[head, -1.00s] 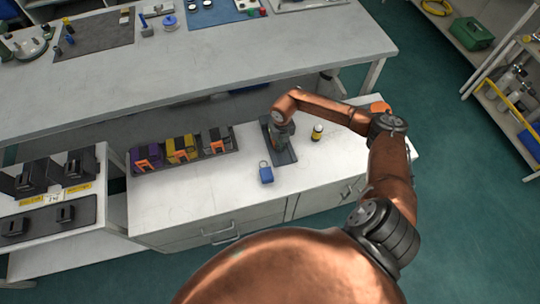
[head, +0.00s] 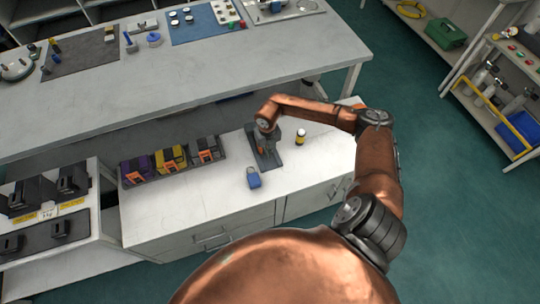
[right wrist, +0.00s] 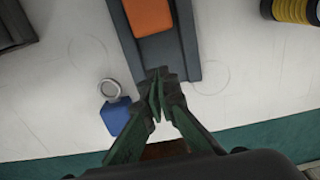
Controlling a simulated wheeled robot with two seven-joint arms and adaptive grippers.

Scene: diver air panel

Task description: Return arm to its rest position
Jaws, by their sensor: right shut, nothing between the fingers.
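My right arm reaches over the white counter (head: 190,215) from the right. My right gripper (head: 266,147) is shut and empty, pointing down over a narrow dark grey tray (head: 270,160). In the right wrist view the closed fingertips (right wrist: 157,80) show at the near end of the tray (right wrist: 185,62). An orange block (right wrist: 150,15) lies in the tray beyond the fingertips, apart from them. A blue padlock (head: 253,178) lies on the counter beside the tray; it also shows in the right wrist view (right wrist: 114,116), close to the left finger. My left gripper is not in view.
A small yellow and black cylinder (head: 300,137) stands right of the tray. A dark rack (head: 132,179) with purple, yellow and grey units is to the left. A long workbench (head: 200,75) with mats and small parts is behind. Shelves (head: 475,80) stand beyond open floor at right.

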